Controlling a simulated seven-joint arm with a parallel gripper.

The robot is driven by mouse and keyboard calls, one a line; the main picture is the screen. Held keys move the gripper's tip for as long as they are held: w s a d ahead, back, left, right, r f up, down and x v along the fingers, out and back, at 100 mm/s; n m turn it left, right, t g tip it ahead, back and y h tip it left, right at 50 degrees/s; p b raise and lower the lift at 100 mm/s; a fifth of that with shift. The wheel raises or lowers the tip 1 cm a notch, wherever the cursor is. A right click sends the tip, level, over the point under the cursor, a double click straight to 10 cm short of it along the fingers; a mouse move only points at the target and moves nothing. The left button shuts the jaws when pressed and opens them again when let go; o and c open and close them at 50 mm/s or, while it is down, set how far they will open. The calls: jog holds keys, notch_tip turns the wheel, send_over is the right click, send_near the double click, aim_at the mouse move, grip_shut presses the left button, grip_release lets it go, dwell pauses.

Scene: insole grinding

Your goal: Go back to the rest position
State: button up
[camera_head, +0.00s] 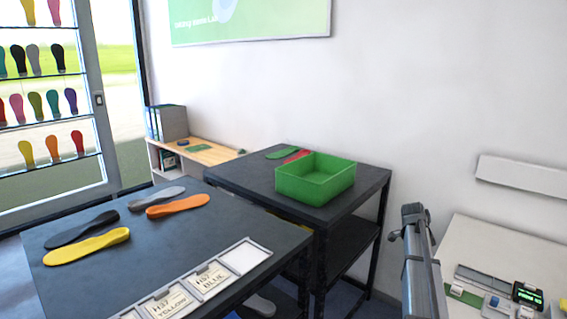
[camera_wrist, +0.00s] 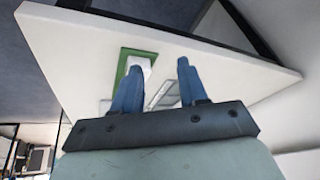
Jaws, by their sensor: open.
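My gripper (camera_wrist: 158,88) shows in the wrist view with its two blue fingers apart and nothing between them. It is over or near a white table top (camera_wrist: 85,50); the gap between them is hard to judge. In the head view the gripper itself is not seen; a grey upright part at the lower right may be part of my arm. Black, grey, orange (camera_head: 178,205) and yellow (camera_head: 87,246) insoles lie on the dark front table (camera_head: 230,222). A green bin (camera_head: 316,179) stands on a second dark table, with a green and a red insole behind it.
A label rack (camera_head: 205,283) lies along the front table's near edge. A white table (camera_head: 500,245) at right holds small devices, one with a lit green display (camera_head: 527,293). A wall ledge (camera_head: 522,175) sticks out above it. Insoles hang in a window display at left.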

jog(key=s+a+f+n+g+y, duration=0.1)
jog(key=s+a+f+n, duration=0.3)
jog(key=s+a+f, duration=0.5)
jog(key=s+a+f+n+g+y, duration=0.1)
jog(key=s+a+f+n, duration=0.15)
jog(key=a+f, duration=0.75)
jog(key=s+a+f+n+g+y, duration=0.1)
jog(key=s+a+f+n, duration=0.35)
jog(key=f, duration=0.95)
jog(key=s+a+f+n+g, duration=0.1)
jog(key=s+a+f+n, duration=0.2)
jog(key=s, duration=0.8)
jog(key=s+a+f+n+g+y, duration=0.1)
jog(key=s+a+f+n, duration=0.2)
jog(key=s, duration=0.9)
jog(key=s+a+f+n+g, duration=0.1)
jog(key=s+a+f+n, duration=0.2)
jog(key=s+a+f, duration=0.3)
jog(key=s+a, duration=0.2)
jog(key=s, duration=0.3)
jog(key=shift+s+a+f+n+g+y, duration=0.2)
jog(key=shift+s+n+g+y, duration=0.1)
jog(key=shift+n+g, duration=0.1)
